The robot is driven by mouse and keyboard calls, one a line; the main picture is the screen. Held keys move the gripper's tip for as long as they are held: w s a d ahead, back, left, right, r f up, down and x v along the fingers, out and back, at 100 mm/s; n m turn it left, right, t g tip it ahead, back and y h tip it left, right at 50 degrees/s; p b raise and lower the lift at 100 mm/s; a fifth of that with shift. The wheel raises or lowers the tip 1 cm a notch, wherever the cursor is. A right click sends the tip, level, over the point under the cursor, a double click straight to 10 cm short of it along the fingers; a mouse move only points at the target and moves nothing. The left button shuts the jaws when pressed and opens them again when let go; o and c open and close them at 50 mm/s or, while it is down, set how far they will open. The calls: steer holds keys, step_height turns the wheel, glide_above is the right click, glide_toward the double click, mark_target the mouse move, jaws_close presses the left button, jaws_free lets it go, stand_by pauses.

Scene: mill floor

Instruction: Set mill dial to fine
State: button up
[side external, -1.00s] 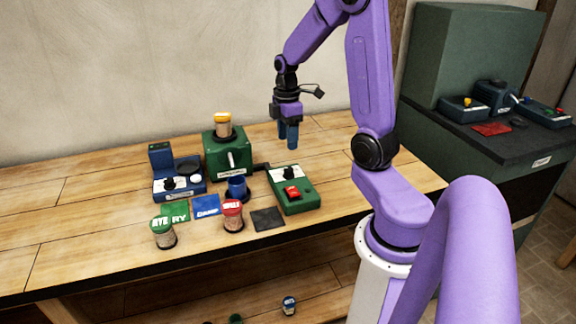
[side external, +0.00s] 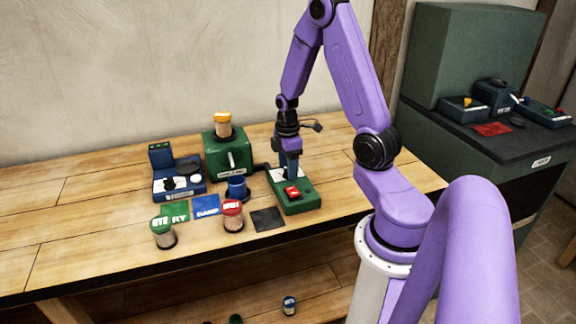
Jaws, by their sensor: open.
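The green control box (side external: 299,203) lies on the wooden bench, with a red rocker switch (side external: 292,191) at its front and a white dial plate (side external: 276,175) at its back. A cable joins it to the green mill (side external: 226,158), which has a jar with a yellow lid on top. My gripper (side external: 290,175) is lowered over the dial plate, open, fingers pointing down. The fingers hide the black dial knob, so its setting and any contact with it cannot be told.
A blue scale-like device (side external: 180,183) stands at left. A blue cup (side external: 237,189) stands left of the control box. A dark cabinet (side external: 480,150) stands at right.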

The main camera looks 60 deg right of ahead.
steer(key=c, duration=1.1)
steer(key=shift+o, duration=0.2)
steer(key=shift+m, duration=0.4)
steer(key=m, duration=0.9)
steer(key=shift+m, duration=0.3)
steer(key=m, duration=0.4)
steer(key=shift+d+t, duration=0.1)
steer(key=shift+t, duration=0.2)
steer(key=m, duration=0.5)
steer(key=shift+m, duration=0.4)
steer(key=o, duration=1.1)
steer(key=shift+c, duration=0.2)
